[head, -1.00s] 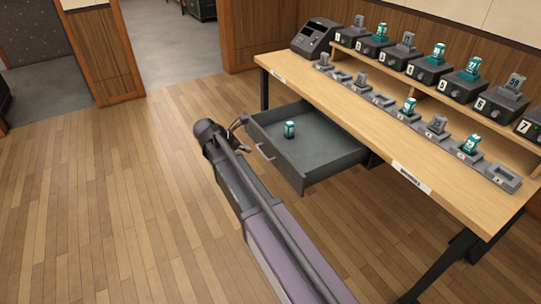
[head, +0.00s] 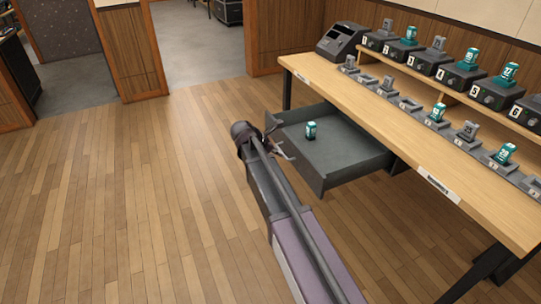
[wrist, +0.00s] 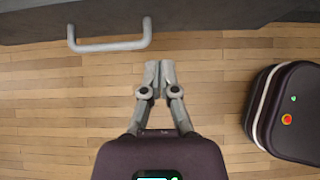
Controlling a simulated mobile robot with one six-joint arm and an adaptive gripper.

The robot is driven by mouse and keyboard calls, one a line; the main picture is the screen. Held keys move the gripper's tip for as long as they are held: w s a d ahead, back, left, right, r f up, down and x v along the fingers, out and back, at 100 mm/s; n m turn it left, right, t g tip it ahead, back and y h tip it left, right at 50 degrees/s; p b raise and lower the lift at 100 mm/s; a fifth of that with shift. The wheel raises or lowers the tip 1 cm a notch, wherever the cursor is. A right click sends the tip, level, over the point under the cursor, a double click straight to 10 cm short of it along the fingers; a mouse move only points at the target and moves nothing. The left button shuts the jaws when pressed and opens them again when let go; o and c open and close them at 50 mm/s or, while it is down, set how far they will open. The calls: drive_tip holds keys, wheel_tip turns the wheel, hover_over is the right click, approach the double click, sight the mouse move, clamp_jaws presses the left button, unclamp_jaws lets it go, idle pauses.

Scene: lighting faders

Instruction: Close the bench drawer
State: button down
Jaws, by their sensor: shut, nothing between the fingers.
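The bench drawer (head: 312,178) is dark grey and stands pulled out from under the wooden bench (head: 372,105). A teal block (head: 311,130) stands inside it. In the wrist view the drawer front (wrist: 215,20) runs along the top, with a light grey bar handle (wrist: 112,46) at upper left. My gripper (wrist: 158,65) is shut and empty. Its fingertips are right of the handle and appear apart from the drawer front. In the head view my arm reaches the drawer's front left side, and the gripper is partly hidden there.
Numbered dark units with teal and grey blocks line the bench shelf (head: 440,80). A row of small holders sits on the benchtop. A dark console (head: 341,42) stands at the far end. The wooden floor (head: 150,200) to the left is clear.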

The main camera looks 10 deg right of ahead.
sight(298, 156)
drive_tip(key=d, duration=0.1)
drive_tip(key=w+d+f+b, duration=0.1)
drive_tip(key=d, duration=0.1)
drive_tip(key=d+f, duration=0.1)
drive_tip(key=shift+w+d+b, duration=0.3)
drive_tip(key=shift+d, duration=0.1)
drive_tip(key=shift+w+d, duration=0.15)
drive_tip(key=shift+d, duration=0.4)
